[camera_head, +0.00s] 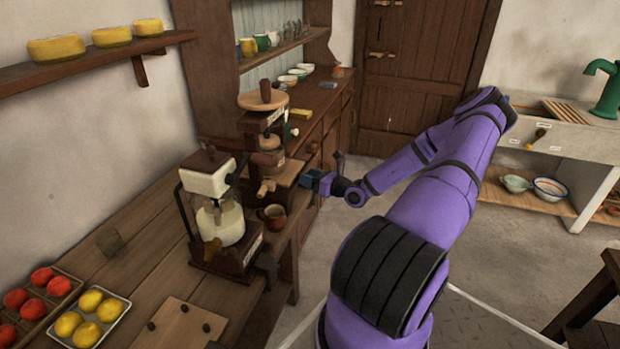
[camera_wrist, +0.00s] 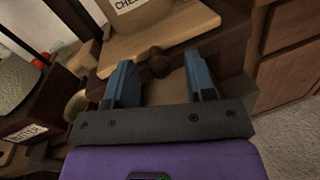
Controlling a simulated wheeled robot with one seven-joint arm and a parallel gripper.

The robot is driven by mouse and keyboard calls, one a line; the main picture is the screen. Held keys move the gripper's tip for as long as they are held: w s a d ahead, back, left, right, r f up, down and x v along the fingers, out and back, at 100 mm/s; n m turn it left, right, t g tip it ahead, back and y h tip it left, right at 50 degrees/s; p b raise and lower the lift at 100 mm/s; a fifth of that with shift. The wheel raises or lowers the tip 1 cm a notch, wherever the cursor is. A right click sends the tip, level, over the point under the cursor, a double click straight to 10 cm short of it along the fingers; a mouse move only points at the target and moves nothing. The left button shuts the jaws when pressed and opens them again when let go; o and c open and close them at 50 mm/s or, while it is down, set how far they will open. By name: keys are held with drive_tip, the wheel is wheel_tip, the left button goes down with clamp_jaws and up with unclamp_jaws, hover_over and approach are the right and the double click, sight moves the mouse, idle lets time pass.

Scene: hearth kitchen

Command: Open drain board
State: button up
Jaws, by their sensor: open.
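The drain board appears to be the light wooden board (camera_head: 288,173) at the base of the cheese press (camera_head: 268,145) on the counter. It also shows near the top of the wrist view (camera_wrist: 185,27), below a pale vessel with a partly cut-off label. A dark round knob (camera_wrist: 159,63) sits at its front edge. My gripper (camera_head: 309,178) is in front of the board. In the wrist view its blue fingers (camera_wrist: 160,68) are open, one on each side of the knob, with visible gaps. I cannot tell how far the knob reaches between them.
A white-bodied machine (camera_head: 217,205) and a brown mug (camera_head: 272,216) stand close by on the counter (camera_head: 130,262). A dresser (camera_head: 318,125) is behind the press. A sink unit (camera_head: 560,140) stands far right. Floor is open around my arm.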

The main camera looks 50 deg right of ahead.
clamp_jaws()
drive_tip(key=s+d, duration=0.5)
drive_tip(key=s, duration=0.7)
unclamp_jaws()
drive_tip(key=shift+s, duration=0.15)
drive_tip(key=s+d, duration=0.2)
drive_tip(key=s, duration=0.8)
drive_tip(key=shift+s, duration=0.2)
